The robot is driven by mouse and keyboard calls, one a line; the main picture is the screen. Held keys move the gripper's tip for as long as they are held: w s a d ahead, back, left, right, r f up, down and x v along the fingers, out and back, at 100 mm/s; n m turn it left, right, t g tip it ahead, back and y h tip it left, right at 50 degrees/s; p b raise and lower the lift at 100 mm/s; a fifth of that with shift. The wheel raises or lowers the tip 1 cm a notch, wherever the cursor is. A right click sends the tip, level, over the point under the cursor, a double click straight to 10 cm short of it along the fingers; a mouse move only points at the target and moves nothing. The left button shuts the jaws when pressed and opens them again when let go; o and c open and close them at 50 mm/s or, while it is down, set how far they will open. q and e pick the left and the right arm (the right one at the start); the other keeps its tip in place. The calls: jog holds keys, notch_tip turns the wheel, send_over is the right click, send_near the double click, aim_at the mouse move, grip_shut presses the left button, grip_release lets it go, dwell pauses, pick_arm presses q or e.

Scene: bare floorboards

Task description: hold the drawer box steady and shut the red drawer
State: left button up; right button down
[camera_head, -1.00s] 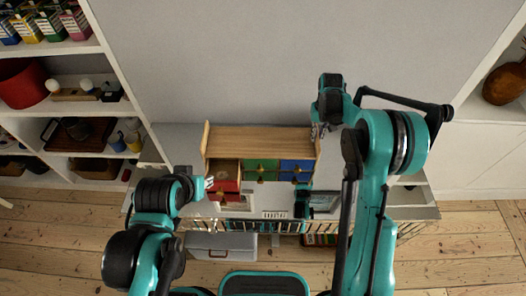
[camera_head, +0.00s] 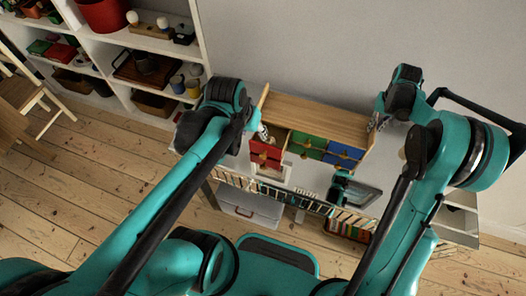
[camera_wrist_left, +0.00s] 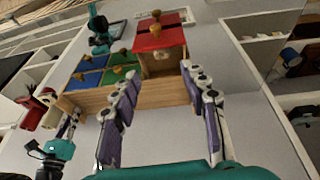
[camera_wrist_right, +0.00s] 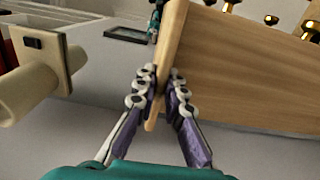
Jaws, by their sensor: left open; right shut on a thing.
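The wooden drawer box (camera_head: 318,118) stands on the table against the wall, with red, green and blue drawers in its front. The red drawer (camera_head: 265,149) is at its left end; in the left wrist view the red drawer (camera_wrist_left: 158,40) stands out from the front, with a wooden knob. My left gripper (camera_head: 262,131) is open near the box's left end, its fingers (camera_wrist_left: 160,88) spread and empty, pointing at the red drawer side. My right gripper (camera_head: 375,122) is at the right end; in its wrist view its fingers (camera_wrist_right: 161,88) are shut on the wooden side panel (camera_wrist_right: 178,35).
A dark framed tablet-like thing (camera_head: 357,191) lies on the table in front of the box. A white shelf (camera_head: 140,38) with several items is at the left. A grey bin (camera_head: 246,209) is under the table.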

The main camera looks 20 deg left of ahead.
aim_at(263, 154)
pick_arm(q)
jog(key=w+f+g, duration=0.1)
jog(key=f, duration=0.5)
jog(key=w+d+f+g+h, duration=0.1)
jog(key=f, duration=0.5)
jog(key=w+f+g, duration=0.1)
jog(key=w+f, duration=0.1)
jog(key=f, duration=0.5)
jog(key=shift+w+d+g, duration=0.1)
jog(key=shift+d+g, duration=0.1)
jog(key=shift+g, duration=0.2)
grip_shut()
